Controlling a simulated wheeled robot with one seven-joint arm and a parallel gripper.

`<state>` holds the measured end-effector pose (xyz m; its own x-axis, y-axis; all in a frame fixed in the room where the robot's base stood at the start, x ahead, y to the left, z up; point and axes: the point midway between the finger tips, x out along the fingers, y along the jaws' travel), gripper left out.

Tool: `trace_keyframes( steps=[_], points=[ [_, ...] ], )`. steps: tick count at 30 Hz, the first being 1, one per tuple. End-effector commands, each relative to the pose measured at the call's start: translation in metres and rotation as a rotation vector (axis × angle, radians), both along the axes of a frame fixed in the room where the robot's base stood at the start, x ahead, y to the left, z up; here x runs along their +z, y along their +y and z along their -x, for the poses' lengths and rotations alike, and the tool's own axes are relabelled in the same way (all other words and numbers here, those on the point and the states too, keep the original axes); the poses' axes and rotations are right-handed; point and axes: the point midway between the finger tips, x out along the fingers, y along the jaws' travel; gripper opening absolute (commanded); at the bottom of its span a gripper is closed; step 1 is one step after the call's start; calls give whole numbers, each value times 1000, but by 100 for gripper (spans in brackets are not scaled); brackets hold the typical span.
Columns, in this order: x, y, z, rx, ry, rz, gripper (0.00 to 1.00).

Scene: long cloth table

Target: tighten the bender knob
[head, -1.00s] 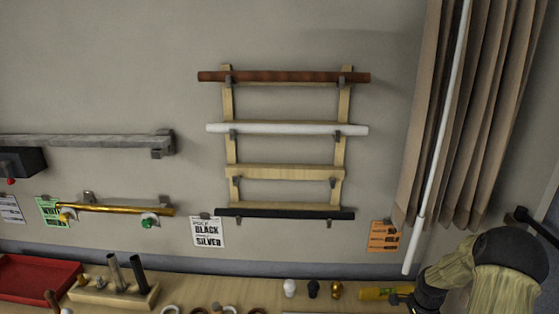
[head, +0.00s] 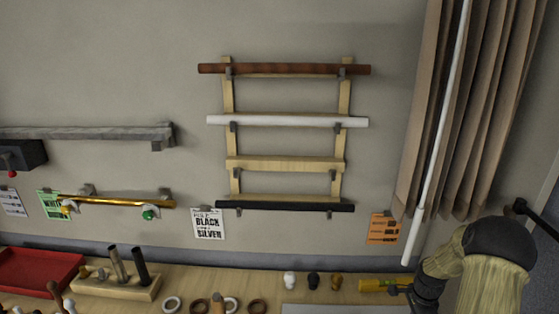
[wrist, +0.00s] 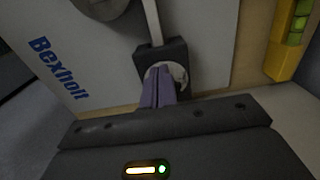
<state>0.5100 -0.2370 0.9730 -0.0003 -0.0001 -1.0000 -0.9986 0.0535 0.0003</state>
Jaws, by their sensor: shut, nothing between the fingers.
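In the wrist view my gripper (wrist: 158,90) shows as two purple fingers, pressed together with nothing between them. Their tips lie in front of a pale round part (wrist: 180,74) set in a dark block (wrist: 174,52). I cannot tell whether they touch it. A light rod (wrist: 153,22) runs up from the block. This may be the bender and its knob; I cannot tell for sure. A pale plate marked "Bexholt" (wrist: 75,65) lies under it. In the head view my arm is at the lower right, and the fingers do not show.
A yellow level (head: 375,285) lies on the table near my arm and shows in the wrist view (wrist: 290,38). Small finials (head: 313,280), rings (head: 257,305), a wooden holder (head: 115,288) and a red tray (head: 38,270) stand further left. A rod rack (head: 285,164) hangs on the wall.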

Motion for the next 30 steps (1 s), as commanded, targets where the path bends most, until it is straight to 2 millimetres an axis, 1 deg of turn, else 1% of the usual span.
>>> trace_keyframes(
  steps=[9,23,30],
  points=[
    [0,-2,-5,-2,0,1,0],
    [0,-4,-6,-5,0,0,0],
    [0,2,-8,-2,0,1,0]
  ],
)
